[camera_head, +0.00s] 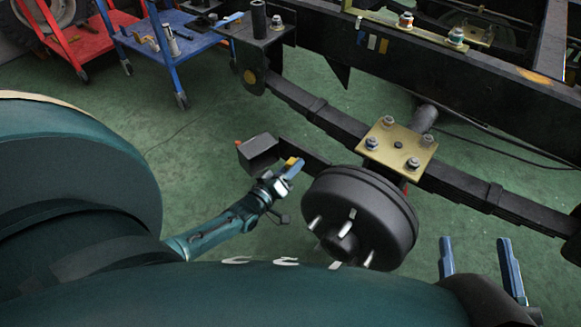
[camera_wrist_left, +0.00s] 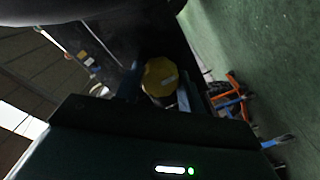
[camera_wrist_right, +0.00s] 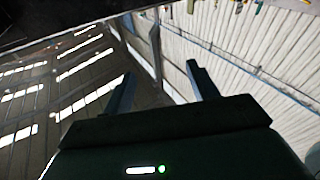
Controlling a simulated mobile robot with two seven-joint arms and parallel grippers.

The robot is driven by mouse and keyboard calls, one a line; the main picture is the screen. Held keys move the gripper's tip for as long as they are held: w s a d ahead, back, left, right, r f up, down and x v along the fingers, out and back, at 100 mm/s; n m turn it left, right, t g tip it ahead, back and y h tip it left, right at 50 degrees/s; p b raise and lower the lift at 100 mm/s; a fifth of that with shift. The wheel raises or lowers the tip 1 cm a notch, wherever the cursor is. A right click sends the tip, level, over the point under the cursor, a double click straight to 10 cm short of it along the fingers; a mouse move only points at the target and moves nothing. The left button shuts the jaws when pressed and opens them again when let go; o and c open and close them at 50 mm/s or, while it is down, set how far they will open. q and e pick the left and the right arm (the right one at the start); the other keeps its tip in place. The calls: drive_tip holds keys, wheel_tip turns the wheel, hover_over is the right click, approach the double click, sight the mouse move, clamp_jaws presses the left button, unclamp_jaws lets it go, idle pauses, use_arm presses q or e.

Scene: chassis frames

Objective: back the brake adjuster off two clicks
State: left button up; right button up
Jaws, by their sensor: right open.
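The dark brake drum (camera_head: 362,215) with its studs sits at the middle right of the head view. A yellow part (camera_head: 290,162), which looks like the brake adjuster, shows at the end of a black arm left of the drum. My left gripper (camera_head: 287,171) is at this part. In the left wrist view the yellow cap (camera_wrist_left: 160,77) sits between the two fingers, close against both, and the gripper appears shut on it. My right gripper (camera_head: 476,258) is open and empty, fingers pointing up, right of the drum. It also shows open in the right wrist view (camera_wrist_right: 158,80).
A black box (camera_head: 258,152) sits just left of the yellow part. The leaf spring (camera_head: 320,112) and chassis rail (camera_head: 480,80) run across behind the drum. A plate with nuts (camera_head: 398,147) lies above the drum. A blue cart (camera_head: 160,45) stands upper left; green floor between is clear.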

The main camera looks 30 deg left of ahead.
use_arm(q)
drive_tip(key=o, duration=0.4)
drive_tip(key=shift+s, duration=0.1)
use_arm(e)
drive_tip(key=shift+r, duration=0.1)
use_arm(q)
drive_tip(key=s+a+p, duration=0.1)
drive_tip(key=s+p, duration=0.2)
drive_tip(key=s, duration=1)
use_arm(e)
drive_tip(key=shift+s+d+f+h, duration=0.15)
drive_tip(key=shift+d+f+h, duration=0.05)
drive_tip(key=shift+d+h, duration=0.2)
drive_tip(key=shift+r+n, duration=0.15)
drive_tip(key=shift+n, duration=0.15)
drive_tip(key=shift+s, duration=0.1)
